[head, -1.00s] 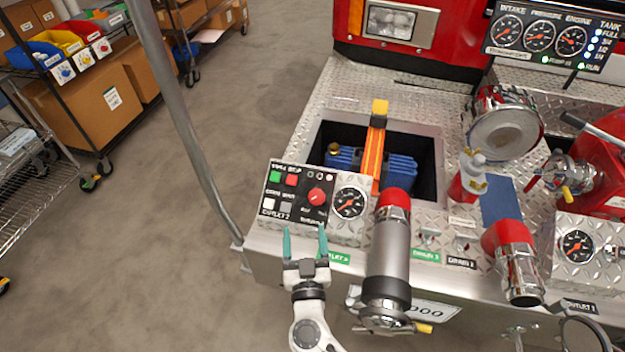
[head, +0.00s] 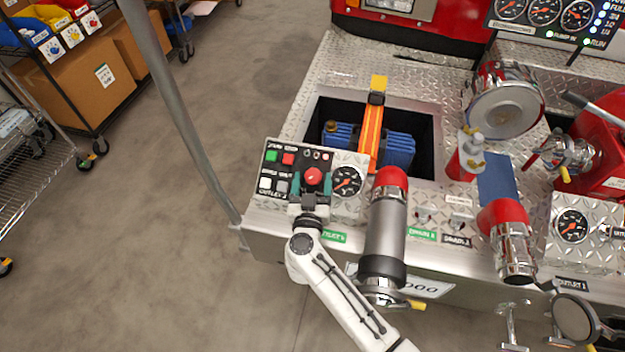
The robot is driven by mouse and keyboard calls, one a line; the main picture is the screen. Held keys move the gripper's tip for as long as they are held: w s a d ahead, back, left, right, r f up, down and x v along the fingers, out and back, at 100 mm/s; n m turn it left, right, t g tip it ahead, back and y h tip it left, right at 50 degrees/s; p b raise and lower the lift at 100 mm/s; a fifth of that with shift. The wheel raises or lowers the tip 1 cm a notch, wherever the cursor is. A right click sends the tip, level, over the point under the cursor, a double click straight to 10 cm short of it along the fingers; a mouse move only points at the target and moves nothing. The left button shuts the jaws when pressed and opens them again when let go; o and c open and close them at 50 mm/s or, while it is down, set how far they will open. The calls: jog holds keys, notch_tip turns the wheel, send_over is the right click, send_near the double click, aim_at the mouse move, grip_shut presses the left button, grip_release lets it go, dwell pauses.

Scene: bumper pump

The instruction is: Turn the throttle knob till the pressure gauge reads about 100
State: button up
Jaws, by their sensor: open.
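The red throttle knob (head: 313,176) sits on the black control panel (head: 276,168) at the left of the bumper. My gripper (head: 311,183) is at the panel with its teal fingers apart, one on each side of the knob. I cannot tell whether the fingers touch it. A round black gauge (head: 347,181) is just right of the knob, its needle too small to read. The gauge row at the top right carries a middle gauge (head: 545,11) under the pressure label, partly cut by the frame edge.
A red-capped steel cylinder (head: 386,235) stands right of the panel, close to my arm. An open bay (head: 425,118) with a blue unit and an orange strap lies behind. A grey pole (head: 180,110) rises at the left. Free floor lies to the left.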

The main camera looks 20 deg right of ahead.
jog(key=shift+w+d, duration=0.15)
jog(key=shift+w, duration=0.2)
jog(key=shift+c, duration=0.2)
jog(key=c, duration=1)
